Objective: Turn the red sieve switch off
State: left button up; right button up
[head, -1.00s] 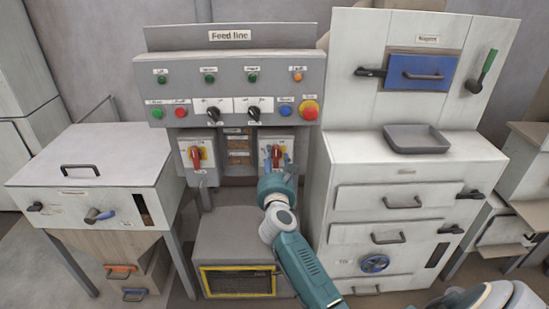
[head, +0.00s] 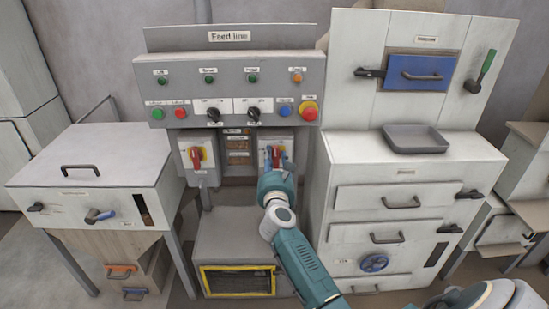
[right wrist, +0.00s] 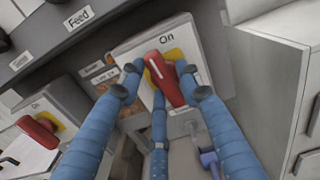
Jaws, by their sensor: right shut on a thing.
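A red rotary switch handle sits on a yellow plate on the right-hand grey box under the Feed line panel. In the right wrist view the red handle (right wrist: 168,80) lies tilted, with "On" printed beside it. My right gripper (head: 276,156) is at this switch, its blue fingers on both sides of the handle and shut on it; the fingers (right wrist: 160,70) also show in the right wrist view. A second red switch (head: 196,155) is on the left-hand box, apart from the gripper. I cannot read which switch is named sieve. My left gripper is not in view.
The grey Feed line panel (head: 228,75) with buttons and black knobs hangs just above. A white cabinet (head: 325,190) stands close on the right, with a grey tray (head: 415,139) on top. A white-topped bin (head: 90,160) stands left.

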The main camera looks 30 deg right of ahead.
jog(key=n+p, duration=0.3)
jog(key=n, duration=0.1)
jog(key=shift+a, duration=0.2)
jog(key=shift+f+n+p, duration=0.3)
jog(key=shift+n+p, duration=0.7)
jog(key=shift+n, duration=1.2)
jog(key=shift+f+n+p, duration=0.3)
jog(key=shift+n+p, duration=0.65)
jog(key=shift+n, duration=1.25)
jog(key=shift+f+n+p, duration=0.3)
jog(key=shift+n+p, duration=0.7)
jog(key=shift+n, duration=1.2)
jog(key=shift+f, duration=0.1)
jog(key=o, duration=0.9)
